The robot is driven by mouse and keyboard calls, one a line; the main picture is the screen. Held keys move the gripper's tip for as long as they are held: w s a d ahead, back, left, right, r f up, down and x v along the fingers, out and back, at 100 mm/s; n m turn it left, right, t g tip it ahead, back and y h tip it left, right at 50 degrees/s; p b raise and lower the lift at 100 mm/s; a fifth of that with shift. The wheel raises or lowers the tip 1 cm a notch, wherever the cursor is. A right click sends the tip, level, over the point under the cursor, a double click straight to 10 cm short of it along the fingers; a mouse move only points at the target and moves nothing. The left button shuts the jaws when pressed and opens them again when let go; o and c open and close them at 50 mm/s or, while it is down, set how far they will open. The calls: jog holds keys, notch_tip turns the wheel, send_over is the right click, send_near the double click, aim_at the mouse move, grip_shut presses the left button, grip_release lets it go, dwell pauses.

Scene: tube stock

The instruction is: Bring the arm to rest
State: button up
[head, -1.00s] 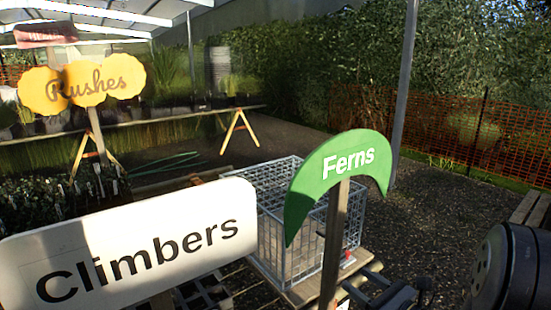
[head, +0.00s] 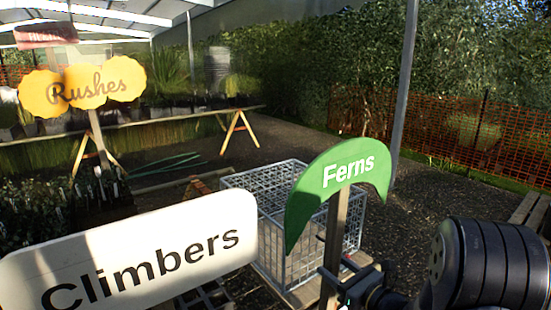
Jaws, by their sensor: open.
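My gripper (head: 350,268) is in the lower right of the head view, just right of the post of the green Ferns sign (head: 350,170). It is dark and small here, and the post and my own arm partly hide it. Its jaws are open, and I see nothing held between them. My arm (head: 490,262) comes in from the right edge. The gripper looks close to the right side of a grey wire crate (head: 268,180); I cannot tell whether they touch.
A white Climbers sign (head: 140,255) stands at lower left, close to the camera. A yellow Rushes sign (head: 85,82) and potted plants (head: 35,205) are behind it. A grey pole (head: 403,90) and an orange mesh fence (head: 480,130) stand behind. Open gravel (head: 430,205) lies right of the crate.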

aim_at(338, 247)
jog(key=shift+s+r+p, duration=0.15)
jog(key=shift+r+p, duration=2.65)
jog(key=shift+r, duration=0.6)
